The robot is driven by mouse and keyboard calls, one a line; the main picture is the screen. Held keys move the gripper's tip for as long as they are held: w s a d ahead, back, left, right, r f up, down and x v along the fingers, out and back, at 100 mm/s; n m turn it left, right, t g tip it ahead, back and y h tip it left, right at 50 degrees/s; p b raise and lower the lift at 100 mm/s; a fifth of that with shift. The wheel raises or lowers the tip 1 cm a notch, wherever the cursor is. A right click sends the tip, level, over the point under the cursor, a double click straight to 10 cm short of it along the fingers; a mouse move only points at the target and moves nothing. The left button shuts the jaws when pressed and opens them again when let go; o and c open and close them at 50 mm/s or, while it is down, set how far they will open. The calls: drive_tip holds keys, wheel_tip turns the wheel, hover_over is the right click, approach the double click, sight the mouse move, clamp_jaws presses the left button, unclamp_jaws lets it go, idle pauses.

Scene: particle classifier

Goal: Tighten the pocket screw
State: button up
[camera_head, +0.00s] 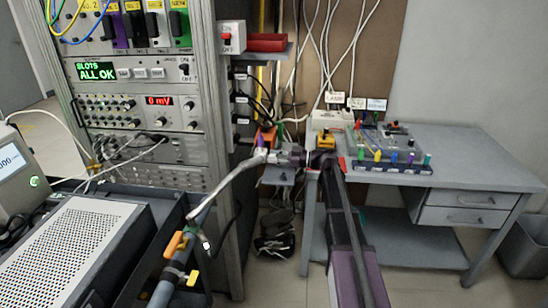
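My arm reaches from the lower middle toward the rack's right side. My gripper (268,156) is at its far end, beside the rack's right edge and left of the desk. It is small and partly covered by my own arm, so I cannot tell whether it is open or shut. An orange piece (264,137) and a small purple part show right by it. A small grey box-like ledge (278,176) lies just below it. I cannot make out the pocket screw; it is too small or hidden.
The grey equipment rack (226,220) stands at the left. The grey desk (470,160) at the right carries a tool holder (392,167) with colored handles. Cables hang behind.

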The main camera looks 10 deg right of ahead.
clamp_jaws()
drive_tip(key=shift+m, duration=1.6)
drive_tip(key=o, duration=0.5)
unclamp_jaws()
drive_tip(key=shift+d, duration=0.15)
